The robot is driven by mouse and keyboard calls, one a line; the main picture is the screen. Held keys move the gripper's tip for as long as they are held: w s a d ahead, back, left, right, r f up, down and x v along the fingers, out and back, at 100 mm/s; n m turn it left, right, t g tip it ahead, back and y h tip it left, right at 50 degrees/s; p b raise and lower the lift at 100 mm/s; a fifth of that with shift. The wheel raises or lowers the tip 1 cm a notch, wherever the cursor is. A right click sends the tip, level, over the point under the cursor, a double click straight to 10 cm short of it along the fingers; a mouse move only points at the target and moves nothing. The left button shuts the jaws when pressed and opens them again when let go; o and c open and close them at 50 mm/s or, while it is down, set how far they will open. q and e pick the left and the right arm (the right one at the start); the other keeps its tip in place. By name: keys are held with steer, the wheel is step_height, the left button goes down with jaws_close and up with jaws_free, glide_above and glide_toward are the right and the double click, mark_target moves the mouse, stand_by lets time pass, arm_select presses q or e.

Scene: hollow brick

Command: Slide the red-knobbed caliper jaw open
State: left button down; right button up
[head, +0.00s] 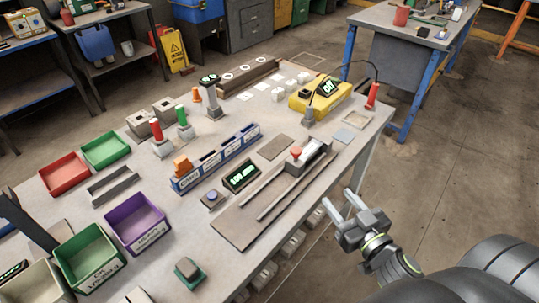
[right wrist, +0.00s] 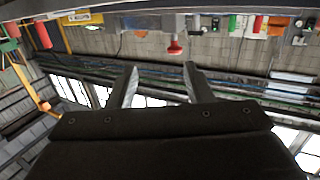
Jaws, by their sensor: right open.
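The caliper's red knob (head: 296,153) stands on its slider near the right end of a long rail (head: 285,190). The rail runs along a flat grey-brown base (head: 237,232) on the workbench. A dark display (head: 241,176) with green digits stands beside the base. My right gripper (head: 336,196) is open and empty, off the bench's front edge and apart from the knob. In the right wrist view a red knob (right wrist: 175,47) shows upside down beyond the open fingers. I do not see my left gripper.
A blue rack (head: 215,158) with an orange block lies behind the display. A blue button (head: 211,197) is left of the base. Purple (head: 138,222) and green (head: 87,256) bins stand at the left. A yellow meter (head: 320,95) is at the back right. Open floor lies right of the bench.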

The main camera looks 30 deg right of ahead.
step_height(320, 180, up, 3)
steer(key=a+y, duration=0.1)
steer(key=a, duration=0.1)
steer(key=p, duration=0.6)
glide_toward(299, 154)
steer(key=w, duration=0.2)
steer(key=shift+t, duration=0.3)
steer(key=w+p, duration=0.2)
steer(key=w, duration=0.2)
steer(key=w+p, duration=0.1)
steer(key=w, duration=0.3)
steer(key=shift+w+a+f+p, duration=0.1)
steer(key=shift+w+f+p, duration=0.15)
steer(key=shift+p, duration=0.1)
steer(key=shift+w, duration=0.55)
jaws_close()
steer(key=shift+s, duration=0.1)
